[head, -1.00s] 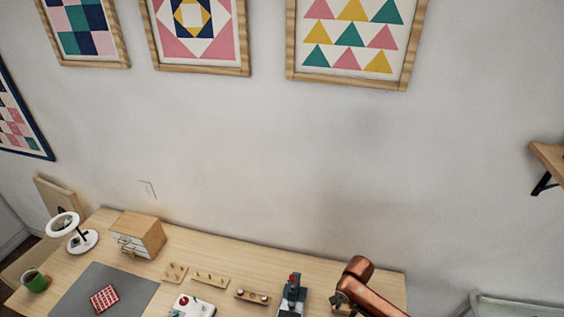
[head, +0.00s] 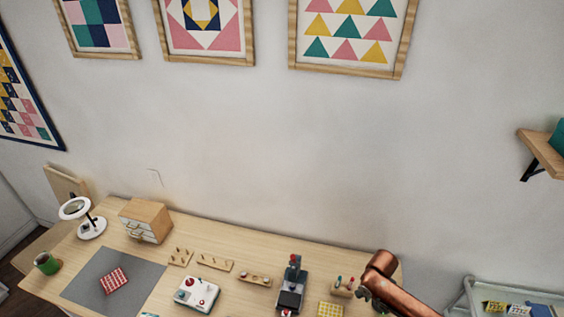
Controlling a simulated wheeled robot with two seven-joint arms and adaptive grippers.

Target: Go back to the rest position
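My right arm, copper-coloured, comes in at the bottom right of the head view, over the right end of the wooden table (head: 225,240). Only a small dark part of my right gripper (head: 364,293) shows beside the copper link, close to a small holder with coloured tools (head: 343,288). Its fingers are too small and hidden to tell open from shut, and I see nothing clearly held. My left gripper and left arm are not in view.
On the table are a dark sewing machine (head: 292,288), a white device (head: 196,294), a small drawer cabinet (head: 146,221), a grey mat (head: 140,283) with a red checked cloth (head: 114,280), a green mug (head: 47,263) and a white ring lamp (head: 90,227). A wall shelf (head: 541,153) is at right.

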